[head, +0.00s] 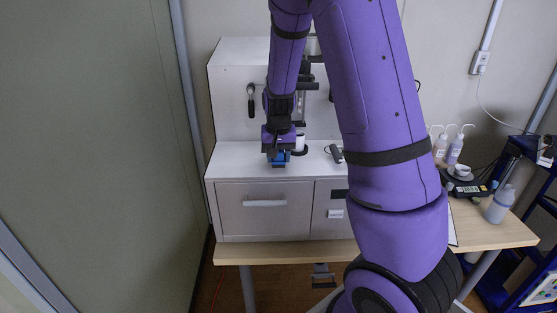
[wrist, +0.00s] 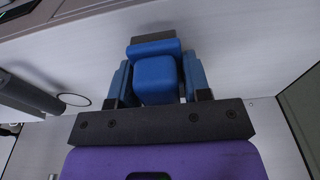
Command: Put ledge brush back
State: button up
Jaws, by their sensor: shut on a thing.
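My gripper (head: 279,160) points down at the white ledge (head: 230,160) of the analyser, low over its left part. In the wrist view my gripper (wrist: 157,85) has its fingers on either side of a blue block-like thing (wrist: 155,78), which I take to be the ledge brush. It is shut on this thing. No bristles show, and its lower part is hidden. I cannot tell whether it touches the ledge. A dark elongated tool (head: 251,100) hangs upright on the white back panel, left of my arm.
A white cylinder (head: 300,142) stands close right of my gripper, and a dark object (head: 335,153) lies further right. Drawers (head: 263,209) are below the ledge. White bottles (head: 455,148) and a cup (head: 462,171) stand on the right-hand table. A grey-green wall (head: 90,150) bounds the left.

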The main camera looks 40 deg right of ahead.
jog(key=shift+f, duration=0.75)
jog(key=shift+f, duration=0.2)
jog(key=o, duration=0.8)
jog(key=shift+o, duration=0.2)
jog(key=shift+r, duration=0.1)
